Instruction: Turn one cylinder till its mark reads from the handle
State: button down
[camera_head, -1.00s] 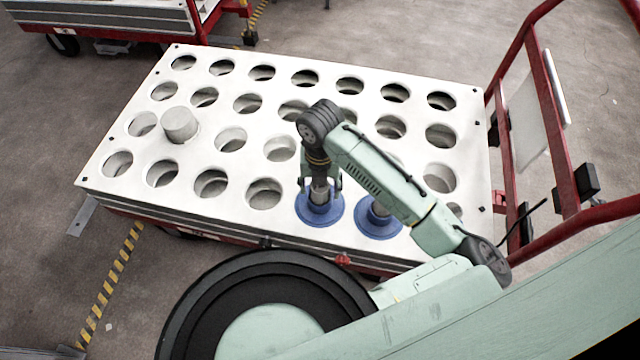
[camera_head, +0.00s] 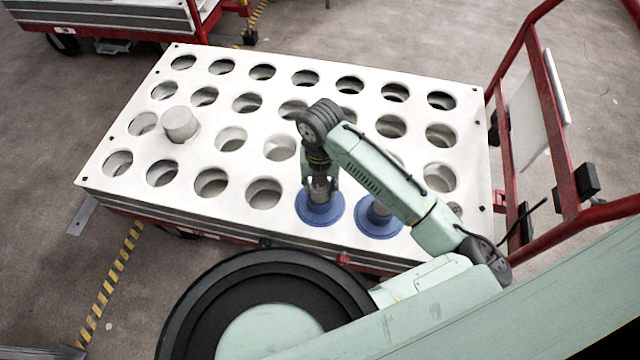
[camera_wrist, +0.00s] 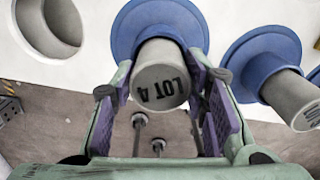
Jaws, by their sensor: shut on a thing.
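A grey cylinder (camera_wrist: 162,65) stands upright in a blue collar (camera_head: 320,213) at the front edge of the white tray (camera_head: 230,118). Its end face bears a black "LOT 4" mark (camera_wrist: 165,88), turned at an angle in the wrist view. My gripper (camera_head: 319,188) is shut on this cylinder, with a purple-padded finger on each side in the wrist view (camera_wrist: 166,98). The mark is too small to read in the head view. The red handle frame (camera_head: 560,130) rises at the tray's right end.
A second cylinder (camera_wrist: 292,97) in a blue collar (camera_head: 375,222) stands close on the right, partly behind my arm in the head view. A pale cylinder (camera_head: 180,123) without a collar stands in a left hole. Most other tray holes are empty.

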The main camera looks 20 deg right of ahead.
jog(key=shift+r, duration=0.15)
jog(key=m, duration=0.3)
dwell(0.3)
jog(key=shift+m, duration=1.5)
jog(key=m, duration=0.3)
jog(key=shift+p, duration=0.3)
